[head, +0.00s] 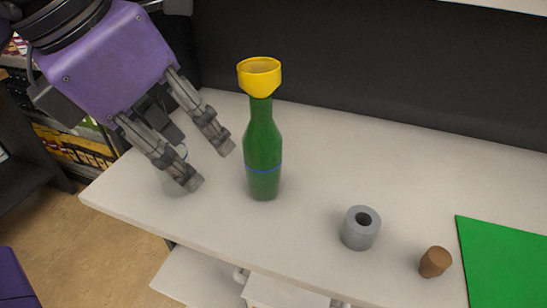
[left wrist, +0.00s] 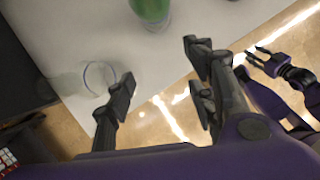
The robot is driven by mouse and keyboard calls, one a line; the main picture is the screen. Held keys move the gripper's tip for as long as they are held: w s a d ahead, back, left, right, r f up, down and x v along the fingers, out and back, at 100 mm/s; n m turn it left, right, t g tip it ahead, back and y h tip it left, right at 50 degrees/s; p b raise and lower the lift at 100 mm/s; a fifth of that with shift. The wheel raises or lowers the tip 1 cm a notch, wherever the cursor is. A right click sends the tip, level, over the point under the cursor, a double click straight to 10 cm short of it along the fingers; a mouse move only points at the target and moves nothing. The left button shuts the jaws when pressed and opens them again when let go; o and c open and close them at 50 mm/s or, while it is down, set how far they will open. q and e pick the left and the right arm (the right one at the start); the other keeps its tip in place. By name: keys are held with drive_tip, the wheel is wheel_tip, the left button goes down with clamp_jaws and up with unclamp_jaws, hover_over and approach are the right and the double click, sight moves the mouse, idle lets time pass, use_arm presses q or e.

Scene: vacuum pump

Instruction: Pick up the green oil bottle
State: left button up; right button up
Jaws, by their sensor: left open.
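The green oil bottle (head: 263,150) stands upright on the white table, with a blue band low on its body. A yellow funnel (head: 260,78) sits on its top. My left gripper (head: 210,166) is open and empty, just left of the bottle and apart from it, its fingers pointing down towards it. In the left wrist view, the bottle's lower part (left wrist: 151,10) shows at the top edge, beyond the open fingers (left wrist: 159,64). My right gripper (left wrist: 254,59) shows small at the right of that view; its finger state is unclear.
A clear round glass-like object (left wrist: 99,77) stands near the left finger. A grey hollow cylinder (head: 361,228), a brown stopper (head: 435,262) and a green mat (head: 505,262) are on the white table (head: 330,150) to the right. A dark wall (head: 370,70) stands behind.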

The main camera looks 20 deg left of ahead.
sight(253, 98)
use_arm(q)
drive_tip(key=w+d, duration=0.1)
drive_tip(key=w, duration=0.1)
drive_tip(key=w+d+p, duration=0.1)
drive_tip(key=w, duration=0.1)
drive_tip(key=w+d+p, duration=0.1)
drive_tip(key=w, duration=0.2)
drive_tip(key=shift+d+r, duration=0.1)
drive_tip(key=shift+d, duration=0.2)
drive_tip(key=w, duration=0.1)
drive_tip(key=w+d, duration=0.1)
drive_tip(key=w+d+f, duration=0.1)
drive_tip(key=w, duration=0.1)
drive_tip(key=shift+w, duration=0.1)
drive_tip(key=shift+f+p, duration=0.15)
drive_tip(key=shift+p, duration=0.15)
drive_tip(key=shift+a, duration=0.1)
use_arm(e)
drive_tip(key=shift+s+d+r, duration=0.15)
drive_tip(key=shift+d+r, duration=0.05)
drive_tip(key=shift+r, duration=0.25)
drive_tip(key=shift+s+d+r, duration=0.1)
drive_tip(key=shift+d+r, duration=0.1)
drive_tip(key=shift+r, duration=0.25)
use_arm(q)
drive_tip(key=c, duration=0.7)
clamp_jaws()
use_arm(e)
drive_tip(key=shift+s+d+f, duration=0.1)
drive_tip(key=shift+s, duration=0.35)
